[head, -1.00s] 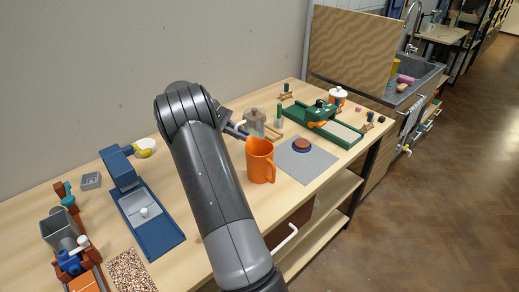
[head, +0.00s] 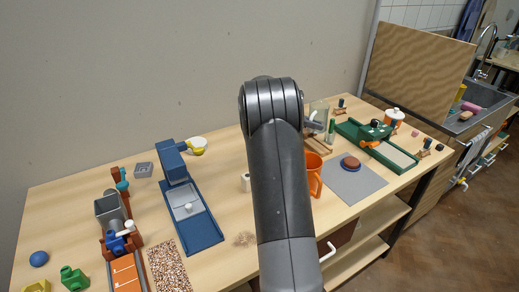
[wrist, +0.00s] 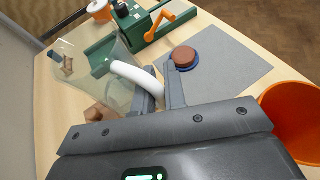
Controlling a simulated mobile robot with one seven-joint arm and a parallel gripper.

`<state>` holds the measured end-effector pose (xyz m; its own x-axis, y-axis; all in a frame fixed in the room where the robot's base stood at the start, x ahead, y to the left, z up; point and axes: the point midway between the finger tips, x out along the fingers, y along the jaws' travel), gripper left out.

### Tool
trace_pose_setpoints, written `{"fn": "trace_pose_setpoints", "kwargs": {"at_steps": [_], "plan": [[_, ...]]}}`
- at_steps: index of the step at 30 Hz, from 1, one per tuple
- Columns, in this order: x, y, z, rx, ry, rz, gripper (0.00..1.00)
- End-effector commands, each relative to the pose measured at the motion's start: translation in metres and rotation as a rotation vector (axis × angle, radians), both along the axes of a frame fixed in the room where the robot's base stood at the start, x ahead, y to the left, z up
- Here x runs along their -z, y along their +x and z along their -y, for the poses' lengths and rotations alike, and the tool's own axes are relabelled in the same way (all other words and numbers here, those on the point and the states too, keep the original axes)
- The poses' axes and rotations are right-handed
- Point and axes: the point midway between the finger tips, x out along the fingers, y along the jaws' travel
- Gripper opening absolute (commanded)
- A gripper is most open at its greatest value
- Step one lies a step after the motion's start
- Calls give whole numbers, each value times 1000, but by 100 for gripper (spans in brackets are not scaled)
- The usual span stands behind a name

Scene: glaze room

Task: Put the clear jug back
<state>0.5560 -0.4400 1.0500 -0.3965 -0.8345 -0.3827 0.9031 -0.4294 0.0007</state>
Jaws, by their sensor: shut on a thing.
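The clear jug (wrist: 95,55) is see-through with a white handle (wrist: 138,78). My gripper (wrist: 162,88) is shut on that handle in the wrist view. In the head view the jug (head: 319,108) shows small behind my arm, near the green bottle (head: 331,130) and above a small wooden stand (head: 319,145). My gripper (head: 312,124) is partly hidden there by my arm. Whether the jug's base touches anything is hidden.
A blue device (head: 190,210) stands left.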

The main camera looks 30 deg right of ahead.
Motion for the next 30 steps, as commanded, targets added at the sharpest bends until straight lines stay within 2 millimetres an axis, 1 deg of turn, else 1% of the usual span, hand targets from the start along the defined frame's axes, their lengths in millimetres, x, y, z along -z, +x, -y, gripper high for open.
{"fn": "trace_pose_setpoints", "kwargs": {"at_steps": [1, 4, 7, 10, 15, 18, 24, 30], "plan": [[-10, 1, 6, -72, -1, 3, 0], [-21, 7, 14, -222, 0, 2, 0], [-29, 14, 16, -369, 1, 1, 0], [-33, 19, 12, -512, 2, 1, 0], [-30, 24, -4, -745, 6, 0, 0], [-26, 23, -14, -838, 7, 0, 0], [-16, 19, -33, -969, 8, 3, 0], [-9, 13, -46, -1047, 7, 4, 0]]}}
